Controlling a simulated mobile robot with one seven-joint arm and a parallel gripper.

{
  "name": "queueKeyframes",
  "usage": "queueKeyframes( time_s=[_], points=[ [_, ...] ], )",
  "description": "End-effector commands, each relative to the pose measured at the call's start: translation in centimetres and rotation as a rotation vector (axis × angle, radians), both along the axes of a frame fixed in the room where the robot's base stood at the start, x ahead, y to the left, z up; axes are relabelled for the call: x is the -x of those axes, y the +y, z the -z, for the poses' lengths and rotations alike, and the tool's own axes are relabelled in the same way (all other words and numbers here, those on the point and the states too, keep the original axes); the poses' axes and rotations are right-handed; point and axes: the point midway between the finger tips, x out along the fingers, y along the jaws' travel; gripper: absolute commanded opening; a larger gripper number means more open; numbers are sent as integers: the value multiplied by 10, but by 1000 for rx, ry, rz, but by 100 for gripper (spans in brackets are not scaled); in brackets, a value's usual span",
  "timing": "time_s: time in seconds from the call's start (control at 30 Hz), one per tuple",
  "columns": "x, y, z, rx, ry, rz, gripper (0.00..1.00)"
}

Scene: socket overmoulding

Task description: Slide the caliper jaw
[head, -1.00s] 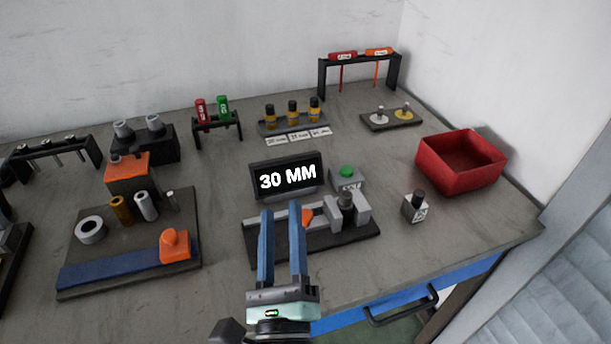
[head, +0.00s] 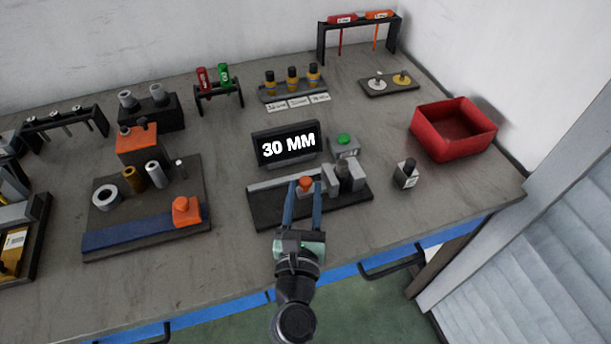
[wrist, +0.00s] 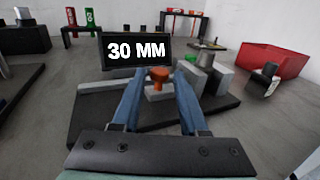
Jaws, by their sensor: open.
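The caliper fixture (head: 265,209) is a dark base with a grey rail, behind the front edge of the bench. Its sliding jaw carries an orange knob (head: 306,182), which also shows in the wrist view (wrist: 158,75). Grey blocks with a dark cylindrical part (head: 345,172) stand just right of the knob. The display (head: 287,146) behind reads 30 MM. My gripper (head: 305,185) is open, its two blue fingers reaching over the base with the knob between their tips. In the wrist view the fingertips (wrist: 159,72) lie on either side of the knob; I cannot tell whether they touch it.
A green button box (head: 344,146) stands behind the fixture. A small block with a dark top (head: 406,174) and a red bin (head: 453,128) are at right. A plate with an orange clamp (head: 186,211) lies at left. Bare bench separates it from the fixture.

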Motion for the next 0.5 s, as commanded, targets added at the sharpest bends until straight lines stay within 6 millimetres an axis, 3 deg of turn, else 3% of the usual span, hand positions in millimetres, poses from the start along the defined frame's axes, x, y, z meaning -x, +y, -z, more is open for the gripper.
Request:
queueKeyframes(
  time_s=[0.2, 0.5],
  points=[
    [-25, -1, 0, -1, -1, -1, 43],
    [-32, -2, 0, 0, 0, -1, 43]
  ],
)
